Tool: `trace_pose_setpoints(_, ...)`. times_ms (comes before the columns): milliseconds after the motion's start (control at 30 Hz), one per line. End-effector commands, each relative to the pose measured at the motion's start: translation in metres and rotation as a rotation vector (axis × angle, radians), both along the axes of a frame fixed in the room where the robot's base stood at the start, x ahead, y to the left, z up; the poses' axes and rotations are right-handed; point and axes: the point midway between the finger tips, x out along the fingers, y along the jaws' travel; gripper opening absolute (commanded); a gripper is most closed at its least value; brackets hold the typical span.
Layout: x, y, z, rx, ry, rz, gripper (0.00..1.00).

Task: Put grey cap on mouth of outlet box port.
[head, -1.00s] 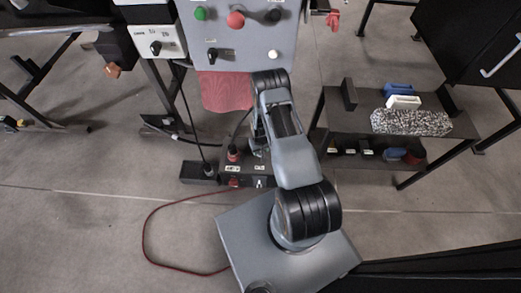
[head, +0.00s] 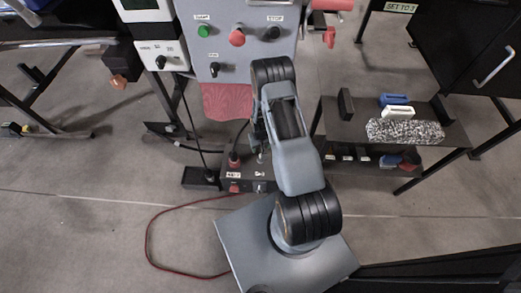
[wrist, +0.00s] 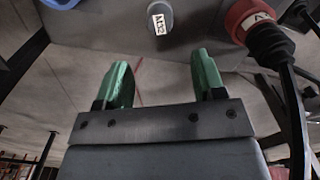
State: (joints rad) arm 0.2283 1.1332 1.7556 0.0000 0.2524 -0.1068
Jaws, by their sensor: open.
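My gripper (wrist: 160,65) is open in the wrist view, its two green fingers apart with nothing between them. A grey round piece with a white label (wrist: 160,20) juts from a dark grey box face (wrist: 198,28) just beyond the fingertips, touching neither. I cannot tell whether it is the grey cap or a port. In the head view a low dark box (head: 231,178) with labels and a red plug (head: 234,160) stands on the floor beside my arm. My arm hides the gripper in the head view. No open port mouth shows clearly.
A red-collared plug with a black cable (wrist: 258,28) stands to the right in the wrist view, and a blue piece (wrist: 60,3) to the left. A grey button panel (head: 238,55) rises behind. A dark shelf (head: 345,130) stands right; a red cable (head: 150,235) lies on the floor.

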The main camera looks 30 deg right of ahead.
Motion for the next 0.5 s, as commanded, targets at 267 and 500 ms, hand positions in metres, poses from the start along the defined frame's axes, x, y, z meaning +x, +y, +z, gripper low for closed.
trace_pose_setpoints(267,0.003,0.001,0.034,-0.002,-0.007,0.002,0.63)
trace_pose_setpoints(500,0.017,0.014,0.129,-0.011,-0.052,0.023,0.63)
